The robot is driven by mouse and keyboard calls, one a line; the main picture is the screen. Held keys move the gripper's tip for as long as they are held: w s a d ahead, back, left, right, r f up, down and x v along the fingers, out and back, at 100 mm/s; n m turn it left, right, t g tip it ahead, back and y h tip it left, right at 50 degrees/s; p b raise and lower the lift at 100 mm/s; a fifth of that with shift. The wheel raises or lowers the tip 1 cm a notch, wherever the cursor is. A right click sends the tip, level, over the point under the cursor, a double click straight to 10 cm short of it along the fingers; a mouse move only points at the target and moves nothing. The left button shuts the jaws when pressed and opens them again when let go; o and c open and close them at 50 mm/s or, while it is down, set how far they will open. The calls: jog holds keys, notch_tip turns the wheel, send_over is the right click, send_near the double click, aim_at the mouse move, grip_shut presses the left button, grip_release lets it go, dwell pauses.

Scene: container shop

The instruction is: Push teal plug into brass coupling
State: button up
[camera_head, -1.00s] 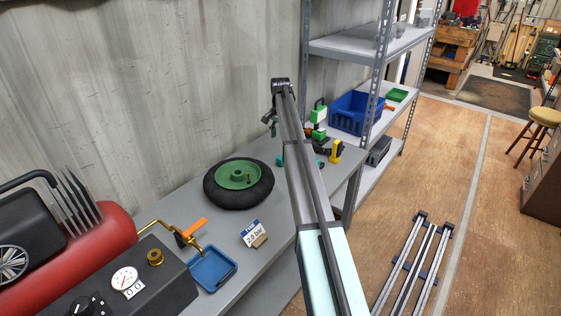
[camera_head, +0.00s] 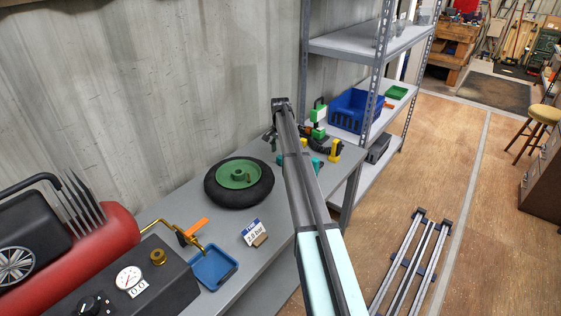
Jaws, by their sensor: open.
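Teal pieces lie near the far end of the grey bench, one part (camera_head: 316,163) to the right of my arm; which of them is the plug I cannot tell. My arm hides the space between them. A brass coupling-like fitting (camera_head: 157,257) stands on top of the dark gauge box at lower left, with nothing visible in it. My gripper (camera_head: 271,141) hangs at the far end of my arm, near the wall behind the bench, small and dark. It is open and apart from the brass fitting.
A black tyre on a green hub (camera_head: 238,182) lies mid-bench. A blue tray (camera_head: 213,267), an orange-handled brass pipe (camera_head: 190,231) and a "2.0 bar" card (camera_head: 255,232) are nearer. A red compressor tank (camera_head: 80,245) stands left. A metal shelf holds a blue crate (camera_head: 352,112).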

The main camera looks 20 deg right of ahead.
aim_at(280, 156)
jog(key=shift+s+f+p, duration=0.1)
jog(key=shift+f+p, duration=0.85)
jog(key=shift+f, duration=1.35)
jog(key=c, duration=1.2)
